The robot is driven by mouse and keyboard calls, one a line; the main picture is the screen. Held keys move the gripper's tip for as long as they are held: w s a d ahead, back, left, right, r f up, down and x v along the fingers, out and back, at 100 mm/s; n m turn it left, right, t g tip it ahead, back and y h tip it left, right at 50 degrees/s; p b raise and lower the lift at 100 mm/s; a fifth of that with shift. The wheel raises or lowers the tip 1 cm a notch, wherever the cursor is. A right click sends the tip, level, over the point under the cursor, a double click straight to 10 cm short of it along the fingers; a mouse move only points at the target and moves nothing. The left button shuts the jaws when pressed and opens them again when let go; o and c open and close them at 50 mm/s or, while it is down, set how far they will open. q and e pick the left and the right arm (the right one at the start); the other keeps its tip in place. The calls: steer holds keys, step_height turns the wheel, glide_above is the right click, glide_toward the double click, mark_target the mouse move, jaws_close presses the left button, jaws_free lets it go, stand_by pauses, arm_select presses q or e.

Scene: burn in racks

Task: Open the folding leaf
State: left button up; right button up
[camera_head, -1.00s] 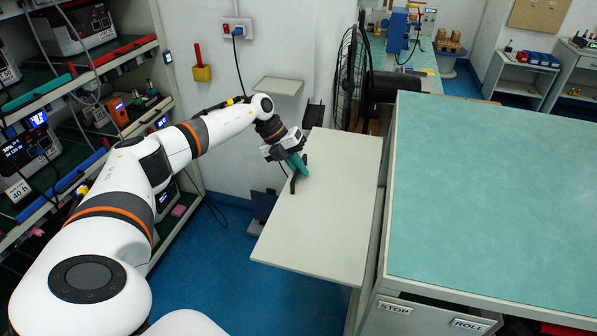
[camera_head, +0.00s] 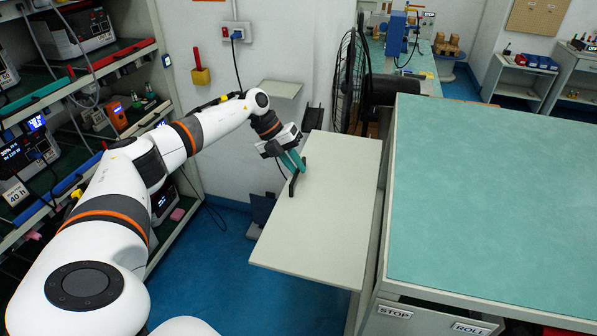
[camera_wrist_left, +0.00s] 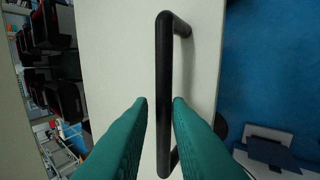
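The folding leaf (camera_head: 325,215) is a pale board beside the green-topped bench, standing out from its left side and looking about level. A black bar handle (camera_head: 293,183) is on its top face near the left edge. The handle also shows large in the left wrist view (camera_wrist_left: 164,85), running lengthwise between the fingers. My left gripper (camera_head: 297,167) is at the handle, with its two teal fingers apart. In the wrist view its fingertips (camera_wrist_left: 160,101) lie on either side of the bar; I cannot tell whether they touch it. My right gripper is not in view.
The bench (camera_head: 490,200) with its green top fills the right side. A black fan (camera_head: 352,80) stands behind the leaf. A shelf rack (camera_head: 80,110) with devices is on the left. Blue floor (camera_head: 215,265) is open left of the leaf.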

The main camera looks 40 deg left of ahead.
arm_select(q)
steer(key=b+v, duration=0.2)
steer(key=v, duration=0.8)
steer(key=shift+s, duration=0.1)
